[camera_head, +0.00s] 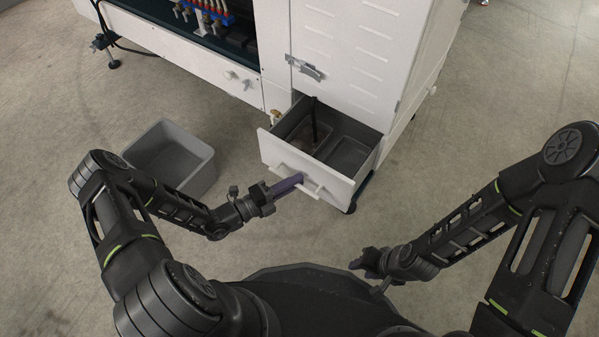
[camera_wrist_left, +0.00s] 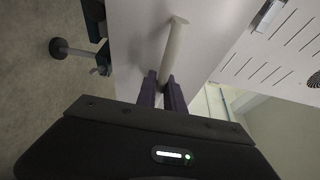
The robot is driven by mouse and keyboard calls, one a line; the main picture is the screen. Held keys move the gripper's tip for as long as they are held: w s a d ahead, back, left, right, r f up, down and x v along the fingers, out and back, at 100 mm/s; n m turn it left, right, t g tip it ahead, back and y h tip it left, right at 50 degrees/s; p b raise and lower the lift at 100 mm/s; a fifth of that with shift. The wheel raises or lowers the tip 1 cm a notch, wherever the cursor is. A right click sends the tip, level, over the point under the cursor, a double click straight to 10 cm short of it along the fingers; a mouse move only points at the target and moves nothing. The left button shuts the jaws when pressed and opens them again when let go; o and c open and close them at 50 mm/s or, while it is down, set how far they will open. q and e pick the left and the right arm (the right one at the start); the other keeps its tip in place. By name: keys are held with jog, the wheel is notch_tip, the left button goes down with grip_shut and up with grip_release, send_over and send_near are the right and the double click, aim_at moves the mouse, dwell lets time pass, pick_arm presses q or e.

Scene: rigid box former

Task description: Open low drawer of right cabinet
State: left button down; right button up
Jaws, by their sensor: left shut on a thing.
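The low drawer (camera_head: 310,168) of the right cabinet (camera_head: 350,55) is pulled out, and its inside shows with grey bins and a dark upright rod. Its white bar handle (camera_head: 312,190) is on the front face. My left gripper (camera_head: 298,181) is shut on this handle. In the left wrist view the purple fingers of my left gripper (camera_wrist_left: 162,92) are around the lower end of the pale handle bar (camera_wrist_left: 175,50). My right gripper (camera_head: 357,263) is low at the right of centre, away from the cabinet; its finger opening is too small to tell.
A grey open bin (camera_head: 170,155) stands on the floor left of the drawer. A metal latch (camera_head: 305,68) is on the cabinet door above the drawer. The floor (camera_head: 500,120) right of the cabinet is clear.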

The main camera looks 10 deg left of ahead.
pick_arm(q)
jog(key=s+a, duration=0.2)
jog(key=s, duration=0.3)
jog(key=shift+s+a+p, duration=0.15)
jog(key=shift+s+p, duration=0.15)
jog(key=shift+p, duration=0.15)
jog(key=c, duration=1.5)
grip_release()
jog(key=shift+o, duration=0.2)
jog(key=p+v, duration=0.1)
jog(key=v, duration=0.6)
jog(key=shift+s+a, duration=0.25)
jog(key=shift+s, duration=0.05)
